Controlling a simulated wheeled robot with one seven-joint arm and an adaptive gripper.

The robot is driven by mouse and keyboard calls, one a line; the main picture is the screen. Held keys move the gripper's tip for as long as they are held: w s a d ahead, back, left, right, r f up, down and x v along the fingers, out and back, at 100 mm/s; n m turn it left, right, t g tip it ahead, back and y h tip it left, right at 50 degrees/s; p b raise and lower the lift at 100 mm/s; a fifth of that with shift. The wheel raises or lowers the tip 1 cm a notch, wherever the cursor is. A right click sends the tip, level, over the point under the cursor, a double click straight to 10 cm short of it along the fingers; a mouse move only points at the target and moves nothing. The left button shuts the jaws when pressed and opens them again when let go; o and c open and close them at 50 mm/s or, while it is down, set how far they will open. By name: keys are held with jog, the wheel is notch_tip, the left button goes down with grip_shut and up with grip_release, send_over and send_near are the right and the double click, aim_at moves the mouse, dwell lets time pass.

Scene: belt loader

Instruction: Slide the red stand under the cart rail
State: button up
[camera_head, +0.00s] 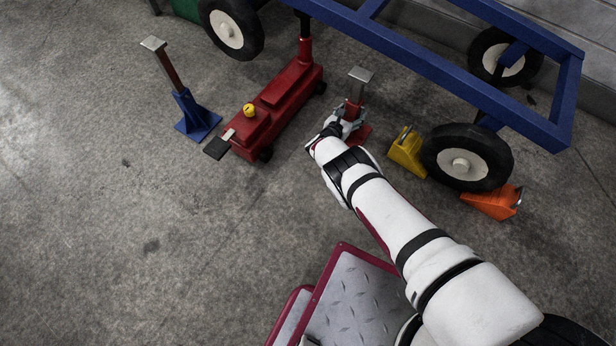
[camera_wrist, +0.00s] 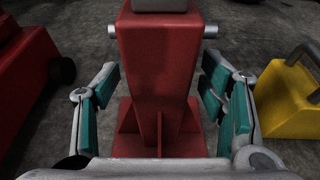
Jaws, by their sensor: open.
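The red stand (camera_wrist: 158,75) stands upright on the floor in the middle of the wrist view, with a pin through its upper part. In the head view its grey top plate (camera_head: 360,75) and part of its red base (camera_head: 361,136) show; my arm hides much of the rest. My gripper (camera_wrist: 162,100) is open, with one teal-padded finger on each side of the red column and visible gaps between. The blue cart rail (camera_head: 420,55) runs above and behind the stand in the head view. The stand's top appears in front of the rail.
A red floor jack (camera_head: 285,95) is left of the stand. A blue stand (camera_head: 188,108) is farther left. A yellow chock (camera_head: 407,150) and an orange chock (camera_head: 490,202) flank the near cart wheel (camera_head: 466,160).

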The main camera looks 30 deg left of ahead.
jog(key=shift+v, duration=1)
jog(key=d+v, duration=0.1)
jog(key=v, duration=0.8)
jog(key=shift+s+a+r, duration=0.25)
jog(key=shift+s+a, duration=0.1)
jog(key=shift+a, duration=0.1)
jog(key=shift+s, duration=0.1)
